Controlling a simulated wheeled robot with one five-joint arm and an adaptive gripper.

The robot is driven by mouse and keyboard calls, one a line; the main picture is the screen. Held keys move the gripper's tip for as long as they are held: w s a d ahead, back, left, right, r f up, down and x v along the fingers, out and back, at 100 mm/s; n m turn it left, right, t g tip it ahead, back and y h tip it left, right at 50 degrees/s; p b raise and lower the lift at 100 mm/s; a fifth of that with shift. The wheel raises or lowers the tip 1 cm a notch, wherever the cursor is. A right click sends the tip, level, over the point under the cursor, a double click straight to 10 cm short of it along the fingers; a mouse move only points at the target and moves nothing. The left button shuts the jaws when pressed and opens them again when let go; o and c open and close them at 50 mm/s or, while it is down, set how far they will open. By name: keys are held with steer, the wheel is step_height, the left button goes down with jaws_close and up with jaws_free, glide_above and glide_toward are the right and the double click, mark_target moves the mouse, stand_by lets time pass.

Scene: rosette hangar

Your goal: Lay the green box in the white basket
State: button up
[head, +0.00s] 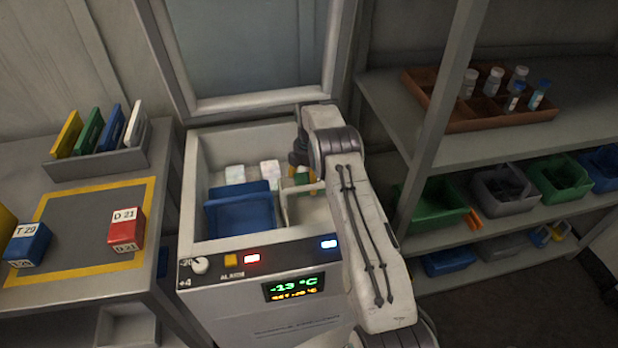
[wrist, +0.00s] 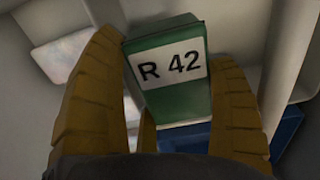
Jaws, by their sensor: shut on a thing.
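The green box (wrist: 168,70), labelled R 42, sits between the yellow fingers of my gripper (wrist: 166,50) in the wrist view, tilted a little. In the head view my gripper (head: 298,160) reaches down into the open freezer chest, and a little of the green box shows below it. The white basket (head: 303,187) appears as a pale rim in the chest's right part, right of the blue basket. My arm hides much of it. The box is at this rim; I cannot tell whether it touches the basket.
The blue basket (head: 240,208) stands in the chest (head: 190,190), with pale frosty packs (head: 270,170) behind it. The raised lid (head: 262,50) stands behind. A table with a red box (head: 126,229) is left; shelves with bins (head: 435,207) are right.

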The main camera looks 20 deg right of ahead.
steer(key=shift+f, duration=0.1)
steer(key=shift+f+b, duration=0.35)
steer(key=shift+b, duration=0.15)
steer(key=shift+f, duration=0.15)
steer(key=o, duration=1.1)
steer(key=shift+c, duration=0.2)
